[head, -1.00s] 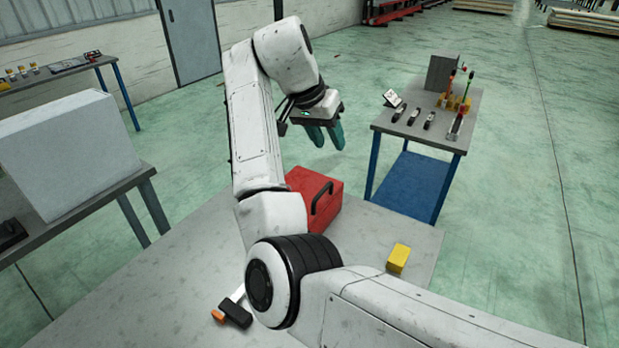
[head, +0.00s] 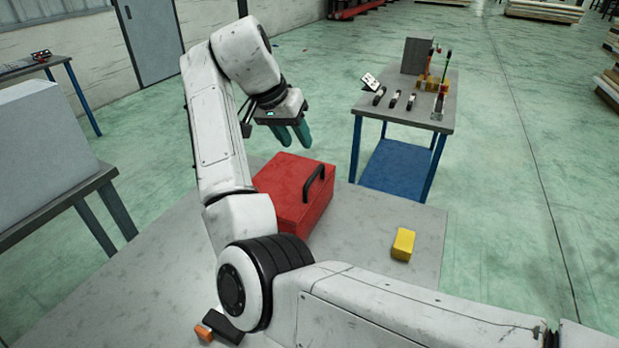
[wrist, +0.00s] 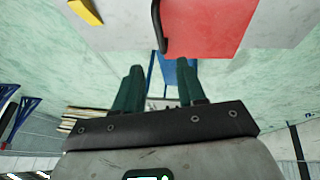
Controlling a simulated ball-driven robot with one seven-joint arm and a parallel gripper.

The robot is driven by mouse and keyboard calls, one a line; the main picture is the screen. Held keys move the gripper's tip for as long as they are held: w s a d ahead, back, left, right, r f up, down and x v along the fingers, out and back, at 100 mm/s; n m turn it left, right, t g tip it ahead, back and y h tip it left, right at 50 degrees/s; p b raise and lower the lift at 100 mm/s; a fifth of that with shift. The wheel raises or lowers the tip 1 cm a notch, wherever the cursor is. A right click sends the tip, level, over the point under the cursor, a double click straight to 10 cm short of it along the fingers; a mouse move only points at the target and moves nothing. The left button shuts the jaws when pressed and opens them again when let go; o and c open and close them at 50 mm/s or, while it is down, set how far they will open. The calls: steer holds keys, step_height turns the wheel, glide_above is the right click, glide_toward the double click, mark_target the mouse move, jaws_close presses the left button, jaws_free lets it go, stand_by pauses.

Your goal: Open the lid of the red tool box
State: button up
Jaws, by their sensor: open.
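My gripper (head: 292,136) is open and empty, with teal fingers, in the air above and behind the box. In the wrist view the red box (wrist: 208,25) and its black handle (wrist: 158,27) are at the top edge, beyond the open fingers (wrist: 158,88). The fingers look apart from the box.
A yellow block (head: 403,244) lies on the grey table (head: 370,215) right of the box. A blue-legged workbench (head: 420,112) with tools stands behind right.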

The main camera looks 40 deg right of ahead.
mark_target(314, 173)
steer(key=p+x, duration=0.1)
steer(key=x, duration=1)
steer(key=shift+f+p, duration=0.2)
steer(key=shift+p, duration=0.2)
steer(key=shift+c, duration=0.5)
jaws_close()
